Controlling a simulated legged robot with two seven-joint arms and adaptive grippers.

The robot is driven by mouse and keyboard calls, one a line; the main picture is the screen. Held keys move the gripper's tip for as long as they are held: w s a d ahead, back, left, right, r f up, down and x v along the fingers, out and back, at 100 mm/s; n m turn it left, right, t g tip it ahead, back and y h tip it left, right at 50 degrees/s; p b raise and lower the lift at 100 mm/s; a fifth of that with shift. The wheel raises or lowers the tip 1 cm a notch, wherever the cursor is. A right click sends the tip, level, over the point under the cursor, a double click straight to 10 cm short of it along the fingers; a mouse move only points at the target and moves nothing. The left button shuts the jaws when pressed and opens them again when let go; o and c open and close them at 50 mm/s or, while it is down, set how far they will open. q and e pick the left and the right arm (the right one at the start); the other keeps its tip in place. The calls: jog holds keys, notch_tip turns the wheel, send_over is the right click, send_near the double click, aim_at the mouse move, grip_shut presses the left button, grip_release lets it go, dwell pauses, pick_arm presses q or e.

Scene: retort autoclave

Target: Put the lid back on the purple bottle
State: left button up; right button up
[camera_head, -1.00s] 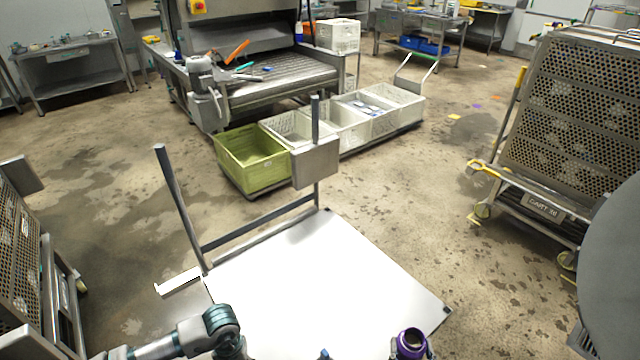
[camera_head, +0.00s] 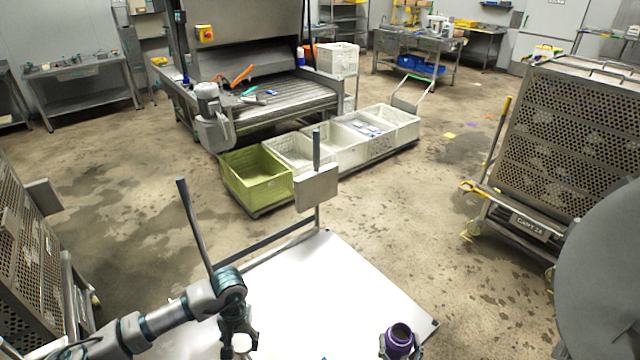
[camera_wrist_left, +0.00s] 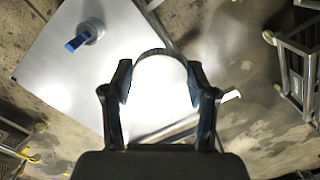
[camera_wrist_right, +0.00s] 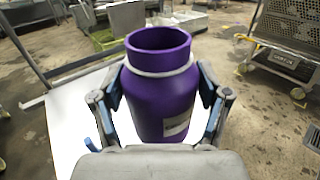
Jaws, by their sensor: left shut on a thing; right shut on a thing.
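The purple bottle (camera_head: 399,338) is at the bottom right of the head view. It is upright, with its mouth uncovered. My right gripper (camera_head: 401,352) is shut around its body, as the right wrist view shows with the bottle (camera_wrist_right: 165,95) between the fingers (camera_wrist_right: 160,100). My left gripper (camera_head: 240,345) is shut on a white round lid (camera_head: 242,342), left of the bottle and well apart from it. In the left wrist view the lid (camera_wrist_left: 160,85) sits between the fingertips (camera_wrist_left: 160,78), pale against the white table top.
The white table top (camera_head: 320,290) lies beneath both grippers. A grey piece with a blue handle (camera_wrist_left: 82,40) is on it. A metal frame (camera_head: 195,225) with a box (camera_head: 316,188) stands at the far edge. The table's middle is clear.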

jog(key=shift+r, duration=0.15)
pick_arm(q)
jog(key=shift+r, duration=0.1)
dwell(0.4)
pick_arm(e)
jog(key=s+a+r+n+g+y, duration=0.1)
jog(key=a+n+g+y, duration=0.3)
jog(key=a+n+y, duration=0.4)
jog(key=shift+s+a+y, duration=0.25)
jog(key=shift+a+y, duration=1.55)
jog(key=shift+a, duration=1.55)
pick_arm(q)
jog(key=d+r+n, duration=0.1)
jog(key=d+r, duration=0.3)
jog(key=d, duration=0.4)
jog(key=s+d+r+n, duration=0.1)
jog(key=d+r, duration=0.4)
jog(key=d, duration=0.3)
jog(key=d+r+n+t, duration=0.1)
jog(key=d+r+n, duration=0.1)
jog(key=d+r, duration=0.3)
jog(key=d, duration=0.3)
jog(key=shift+s+d, duration=0.2)
jog(key=shift+d, duration=0.1)
